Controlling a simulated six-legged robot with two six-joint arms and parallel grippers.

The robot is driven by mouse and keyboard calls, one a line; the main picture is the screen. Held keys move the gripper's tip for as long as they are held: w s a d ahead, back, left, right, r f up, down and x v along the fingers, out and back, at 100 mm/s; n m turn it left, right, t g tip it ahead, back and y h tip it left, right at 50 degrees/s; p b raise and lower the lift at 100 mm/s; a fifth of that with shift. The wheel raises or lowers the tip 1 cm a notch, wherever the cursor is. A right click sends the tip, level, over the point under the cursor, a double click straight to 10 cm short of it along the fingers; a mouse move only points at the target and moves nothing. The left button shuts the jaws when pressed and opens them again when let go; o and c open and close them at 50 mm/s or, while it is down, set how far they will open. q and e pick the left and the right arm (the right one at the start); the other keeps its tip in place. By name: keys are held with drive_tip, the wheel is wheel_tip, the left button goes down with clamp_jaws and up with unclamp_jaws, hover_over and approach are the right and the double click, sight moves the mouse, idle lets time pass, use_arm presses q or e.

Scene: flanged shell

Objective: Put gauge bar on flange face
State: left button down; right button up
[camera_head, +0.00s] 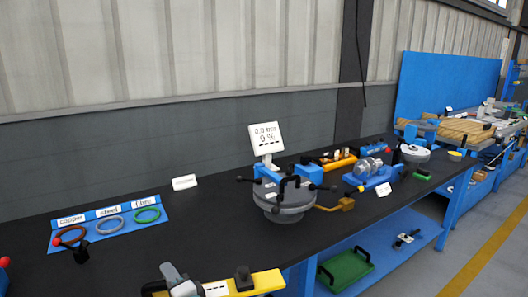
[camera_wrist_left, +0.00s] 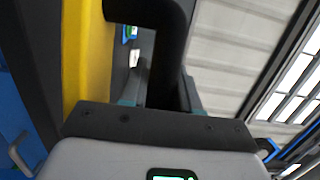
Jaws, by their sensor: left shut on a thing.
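The yellow gauge bar (camera_head: 258,282) is at the bottom of the head view, with a black knob (camera_head: 243,276) on it and a white label. My left gripper (camera_head: 176,279) is shut on a black handle of the bar. In the left wrist view the black handle (camera_wrist_left: 158,50) stands between the jaws, with the bar's yellow side (camera_wrist_left: 82,60) on the left. The flanged shell (camera_head: 284,208), round and grey, stands mid-bench, right of and beyond the bar. Black handles and blue blocks partly cover its flange face. My right gripper is in neither view.
A white display (camera_head: 266,138) stands behind the shell. A blue ring tray (camera_head: 112,224) lies at the left, with a red-knobbed black part (camera_head: 80,252) near it. A blue fixture (camera_head: 372,178) is right of the shell. A green tray (camera_head: 345,268) sits on the lower shelf.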

use_arm(q)
drive_tip(key=s+d+f+p, duration=0.2)
drive_tip(key=s+d+f, duration=0.2)
drive_tip(key=f, duration=0.3)
drive_tip(key=s+f+n+g+y, duration=0.2)
drive_tip(key=s, duration=0.9)
drive_tip(key=shift+s+a+g+y+p, duration=0.3)
drive_tip(key=shift+a+g+p, duration=0.1)
